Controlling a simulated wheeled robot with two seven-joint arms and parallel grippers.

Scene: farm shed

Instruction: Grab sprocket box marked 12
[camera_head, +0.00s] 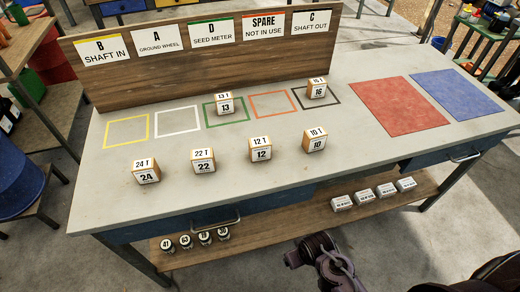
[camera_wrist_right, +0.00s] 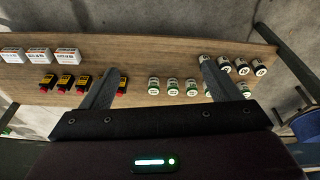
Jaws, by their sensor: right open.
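The sprocket box marked 12 (camera_head: 261,149) is a small tan box with white labels reading "12 T" and "12". It stands upright on the grey workbench (camera_head: 370,145), in the front row between the box marked 22 (camera_head: 203,160) and the box marked 10 (camera_head: 316,140). My right gripper (camera_wrist_right: 163,62) is open in the right wrist view, its two fingers spread over a background of shelf items, with nothing held. The box marked 12 does not show in that view. Dark parts of my arms show at the bottom of the head view, but no jaws can be made out there.
The box marked 24 (camera_head: 145,171) stands front left; boxes 13 (camera_head: 226,104) and 16 (camera_head: 317,88) stand behind, near coloured outlines and a sign board (camera_head: 200,50). Red (camera_head: 400,105) and blue (camera_head: 458,92) mats lie right. The lower shelf (camera_head: 270,226) holds jars and small boxes.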

